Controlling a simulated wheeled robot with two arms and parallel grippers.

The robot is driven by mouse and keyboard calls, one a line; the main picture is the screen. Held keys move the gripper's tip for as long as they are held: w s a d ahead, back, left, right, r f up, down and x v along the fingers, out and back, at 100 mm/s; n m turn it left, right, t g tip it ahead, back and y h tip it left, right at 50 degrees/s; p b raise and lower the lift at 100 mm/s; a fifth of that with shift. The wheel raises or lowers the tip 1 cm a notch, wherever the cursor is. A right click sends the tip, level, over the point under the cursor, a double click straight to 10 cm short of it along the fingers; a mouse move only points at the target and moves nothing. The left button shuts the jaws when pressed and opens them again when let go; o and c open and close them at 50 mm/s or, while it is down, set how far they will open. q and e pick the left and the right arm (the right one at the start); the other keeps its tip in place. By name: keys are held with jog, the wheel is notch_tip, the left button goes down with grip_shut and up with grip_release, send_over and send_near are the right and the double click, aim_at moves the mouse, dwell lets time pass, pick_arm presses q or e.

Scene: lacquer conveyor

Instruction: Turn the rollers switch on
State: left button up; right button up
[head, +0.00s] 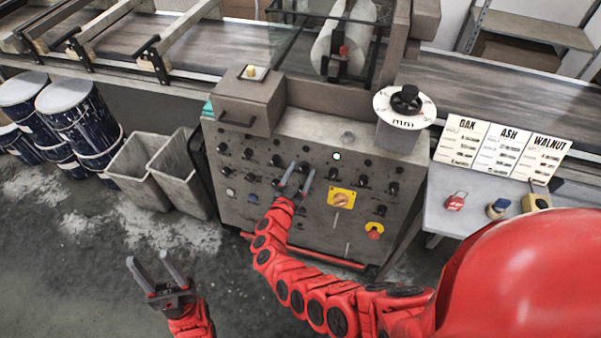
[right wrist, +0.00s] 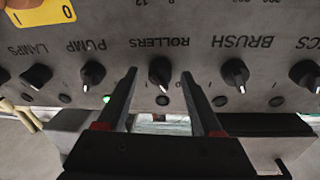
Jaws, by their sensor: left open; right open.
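The rollers switch (right wrist: 160,72) is a black knob with a white pointer mark, under an upside-down ROLLERS label in the right wrist view. Its pointer aims down and slightly right in that picture. The small lamp (right wrist: 162,100) by it is dark. My right gripper (right wrist: 158,76) is open, with one finger on each side of the knob; I cannot tell whether they touch it. In the head view my right gripper (head: 298,180) is at the grey control panel (head: 230,177), partly covering the knobs there. My left gripper (head: 157,270) is open and empty above the floor.
The pump knob (right wrist: 92,75) and brush knob (right wrist: 235,74) flank the switch closely. A green lamp (right wrist: 106,98) glows by the pump knob. A yellow-plated switch (head: 341,198) and a red emergency button (head: 375,232) are to the right. Grey bins (head: 140,168) stand left.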

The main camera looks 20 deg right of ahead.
grip_shut()
dwell(0.3)
